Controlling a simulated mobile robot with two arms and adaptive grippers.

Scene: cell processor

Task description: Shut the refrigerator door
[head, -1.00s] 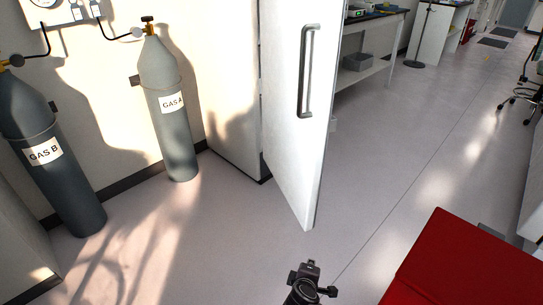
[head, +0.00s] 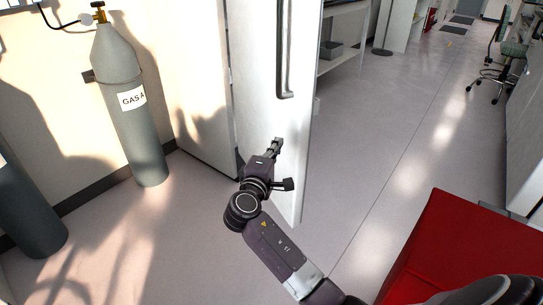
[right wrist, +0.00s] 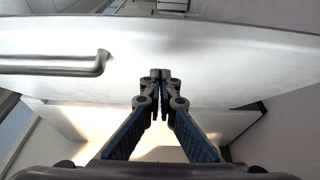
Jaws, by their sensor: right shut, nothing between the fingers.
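The refrigerator door (head: 254,70) is white and stands open, jutting out from the white refrigerator body (head: 200,95) behind it. Its grey vertical handle (head: 284,60) is near the door's free edge. My right gripper (head: 277,146) is shut and empty, in front of the door's face below the handle. In the right wrist view, the closed fingertips (right wrist: 160,76) point at the door (right wrist: 225,50), with the handle (right wrist: 55,65) to the left. I cannot tell whether the fingertips touch the door. My left gripper is not in view.
A grey gas cylinder labelled GAS A (head: 128,110) stands left of the refrigerator, with another cylinder (head: 25,210) at the far left. A red surface (head: 450,250) is at lower right. The floor (head: 375,150) right of the door is clear.

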